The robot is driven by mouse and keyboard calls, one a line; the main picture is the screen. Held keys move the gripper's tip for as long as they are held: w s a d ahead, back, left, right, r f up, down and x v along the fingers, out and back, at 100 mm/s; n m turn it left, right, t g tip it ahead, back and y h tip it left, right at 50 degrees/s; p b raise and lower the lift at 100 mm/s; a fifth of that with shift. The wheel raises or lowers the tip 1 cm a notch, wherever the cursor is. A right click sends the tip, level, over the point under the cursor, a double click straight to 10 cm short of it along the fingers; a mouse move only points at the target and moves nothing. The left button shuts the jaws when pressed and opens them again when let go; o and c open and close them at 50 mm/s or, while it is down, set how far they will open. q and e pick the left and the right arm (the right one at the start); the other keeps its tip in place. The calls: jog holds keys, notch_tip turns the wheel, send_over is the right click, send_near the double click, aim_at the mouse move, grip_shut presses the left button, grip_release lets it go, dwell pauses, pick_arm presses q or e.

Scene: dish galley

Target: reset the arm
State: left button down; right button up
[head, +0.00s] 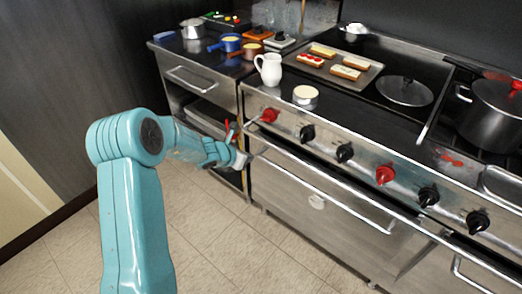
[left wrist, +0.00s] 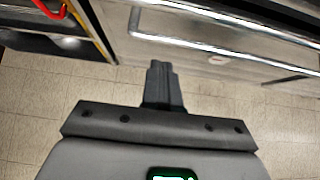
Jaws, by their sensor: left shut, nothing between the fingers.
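My left arm (head: 130,200) rises from the bottom left in the head view and bends over towards the stove front. My left gripper (head: 242,160) hangs in front of the cabinet and stove fronts, below counter height. In the left wrist view the gripper (left wrist: 162,70) has its fingers together with nothing between them. It points at the lower part of the steel stove front (left wrist: 210,60), with tiled floor below. My right gripper is in neither view.
The stove (head: 350,185) has knobs and a long handle bar. On top are a white pitcher (head: 269,70), a cup (head: 305,96), a tray (head: 372,72) of toasts, a lid (head: 405,91) and a large pot (head: 490,115). An open-fronted cabinet (head: 200,85) stands left. The floor (head: 235,250) is clear.

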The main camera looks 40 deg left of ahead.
pick_arm(q)
jog(key=shift+s+r, duration=0.15)
jog(key=d+f+m+g+h+p, duration=0.2)
jog(key=d+f+m+h, duration=0.1)
jog(key=d, duration=1)
jog(key=s+d+f+m+g+h+p, duration=0.1)
jog(key=s+d+f+m+g, duration=0.4)
jog(key=s+d, duration=0.4)
jog(key=s+d+f+m, duration=0.1)
jog(key=s+d+m, duration=0.2)
jog(key=s+m, duration=0.3)
jog(key=s+d+f+m+g, duration=0.1)
jog(key=s+d+f+m, duration=0.1)
jog(key=s+m, duration=0.4)
jog(key=s+d+f+m+g+p, duration=0.1)
jog(key=s+d+m, duration=0.4)
jog(key=m, duration=0.8)
jog(key=shift+s+f+y, duration=0.3)
jog(key=shift+s+f, duration=0.05)
jog(key=shift+s, duration=0.05)
